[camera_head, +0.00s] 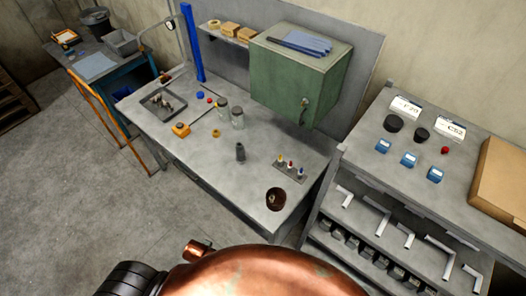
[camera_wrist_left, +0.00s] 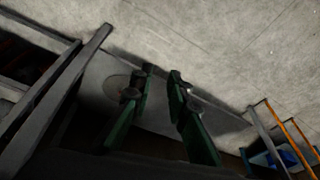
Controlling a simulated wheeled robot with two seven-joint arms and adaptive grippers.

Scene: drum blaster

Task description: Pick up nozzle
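I cannot tell for certain which object is the nozzle. A small dark grey upright piece with a narrower top (camera_head: 240,152) stands near the middle of the grey workbench (camera_head: 205,150) and looks most like one. A small rack (camera_head: 289,172) with several colour-tipped pieces stands to its right. My left gripper (camera_wrist_left: 161,72) shows in the left wrist view with two green fingers spread apart and nothing between them. Neither gripper shows in the head view, so their distance from the upright piece cannot be judged.
A brown round container (camera_head: 276,198) stands near the bench's front right corner. Two jars (camera_head: 238,118), a grey tray (camera_head: 163,103) and a green cabinet (camera_head: 300,75) are farther back. A shelf unit (camera_head: 365,165) with pipe pieces stands right. Bench space around the upright piece is clear.

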